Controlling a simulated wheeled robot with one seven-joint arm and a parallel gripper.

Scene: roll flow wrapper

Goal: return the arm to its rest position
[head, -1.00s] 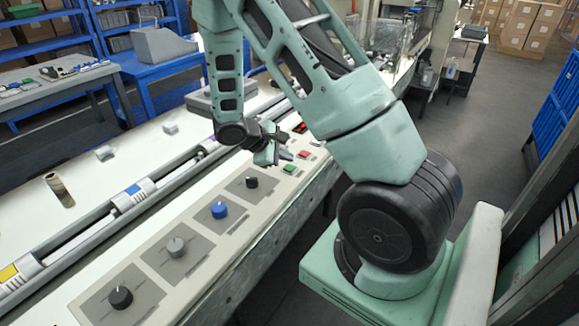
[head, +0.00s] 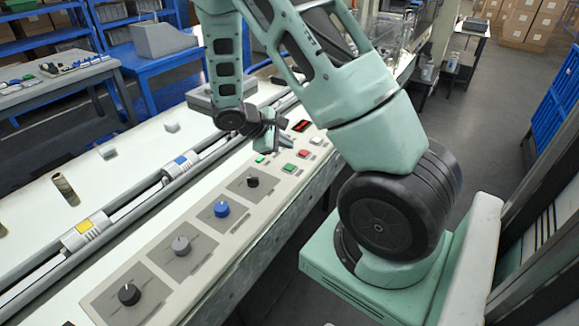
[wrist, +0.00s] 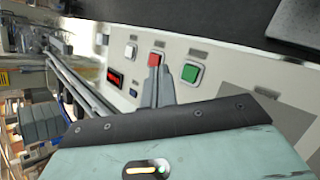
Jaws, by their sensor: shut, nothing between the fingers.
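My mint-green arm (head: 378,130) reaches over the machine's control panel. My gripper (head: 281,146) is over the far part of the panel, near the green button (head: 288,168) and the red button (head: 302,154). In the wrist view my gripper (wrist: 158,62) has its grey fingers together and empty. The fingertips overlap the lower edge of the red button (wrist: 155,59) in that picture, with the green button (wrist: 191,72) beside them. I cannot tell whether they touch the panel.
Along the panel are a black knob (head: 128,293), a grey knob (head: 181,245), a blue knob (head: 221,208) and another black knob (head: 252,182). A red-digit display (head: 301,126) sits at the far end. A rail (head: 130,205) with labelled packs runs behind. The floor at right (head: 490,120) is open.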

